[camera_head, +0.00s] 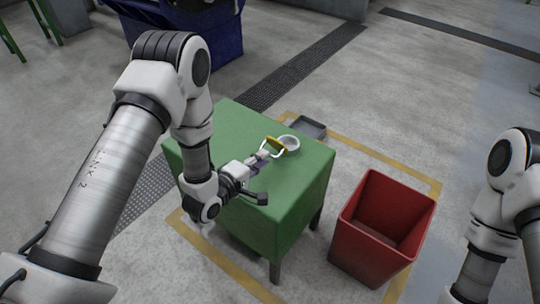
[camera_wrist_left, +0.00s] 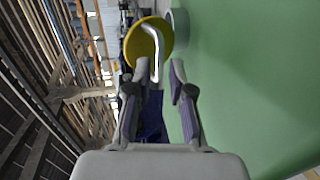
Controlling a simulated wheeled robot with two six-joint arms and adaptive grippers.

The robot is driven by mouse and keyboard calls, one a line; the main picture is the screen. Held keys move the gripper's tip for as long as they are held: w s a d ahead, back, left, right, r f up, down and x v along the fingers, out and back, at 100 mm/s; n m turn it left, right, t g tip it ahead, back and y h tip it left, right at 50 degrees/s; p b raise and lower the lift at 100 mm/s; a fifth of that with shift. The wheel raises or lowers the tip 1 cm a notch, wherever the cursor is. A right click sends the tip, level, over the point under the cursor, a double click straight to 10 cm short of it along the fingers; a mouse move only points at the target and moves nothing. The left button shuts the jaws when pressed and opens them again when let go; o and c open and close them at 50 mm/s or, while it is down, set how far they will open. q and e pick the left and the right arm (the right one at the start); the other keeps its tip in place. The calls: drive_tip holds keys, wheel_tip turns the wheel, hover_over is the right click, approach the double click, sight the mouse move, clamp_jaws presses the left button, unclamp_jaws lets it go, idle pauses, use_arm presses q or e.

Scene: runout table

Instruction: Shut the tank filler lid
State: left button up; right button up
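The tank filler is a short white ring (camera_head: 289,142) on top of the green tank (camera_head: 232,122). Its yellow lid (camera_head: 274,143) stands raised at the left edge of the ring, so the opening shows. In the left wrist view the lid (camera_wrist_left: 137,44) is a yellow disc with a white bar handle (camera_wrist_left: 157,46), and the white ring (camera_wrist_left: 180,28) is just beyond it. My left gripper (camera_head: 263,157) is at the lid's handle. Its fingers (camera_wrist_left: 159,72) are apart, and the handle's lower end is between the tips, nearer the left finger. Contact cannot be told. My right gripper is outside the picture.
A small grey tray (camera_head: 308,127) is behind the tank. An open red bin (camera_head: 370,250) stands on the floor right of the tank. A blue container (camera_head: 222,40) is at the back. The tank's top is otherwise clear.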

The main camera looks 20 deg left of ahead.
use_arm(q)
drive_tip(key=x, duration=0.3)
drive_tip(key=shift+w+d+f+b, duration=0.1)
drive_tip(key=shift+w+d+b, duration=0.05)
drive_tip(key=shift+w+b, duration=0.15)
clamp_jaws()
